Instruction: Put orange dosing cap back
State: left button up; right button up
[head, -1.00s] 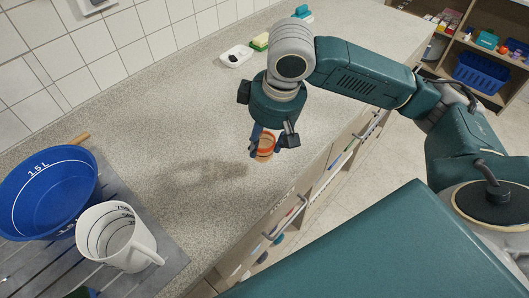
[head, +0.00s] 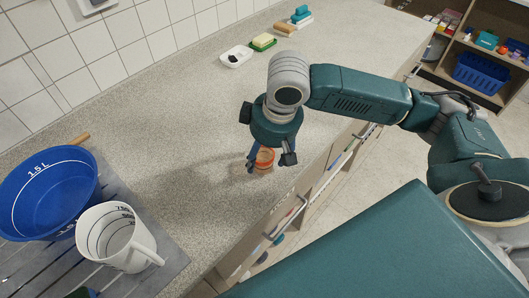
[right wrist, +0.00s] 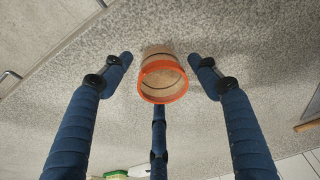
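The orange-rimmed dosing cap (head: 264,158) is a small cup with a tan, see-through body. It is at the front part of the counter, below my right gripper (head: 266,163). In the right wrist view the cap (right wrist: 163,92) shows its open orange rim towards the camera. The fingers of my right gripper (right wrist: 160,62) are spread around it, with gaps on the left and right. The gripper is open. I cannot tell whether the cap's base rests on the counter. My left gripper is out of view.
A blue bowl (head: 42,195) and a white measuring jug (head: 112,238) stand on a grey slatted mat at the left. A white dish (head: 236,57) and a yellow-and-green sponge (head: 263,42) lie farther back. The counter's front edge is close to the cap. Mid-counter is clear.

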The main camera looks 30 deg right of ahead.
jog(key=shift+r, duration=0.15)
jog(key=v, duration=1.2)
dwell(0.3)
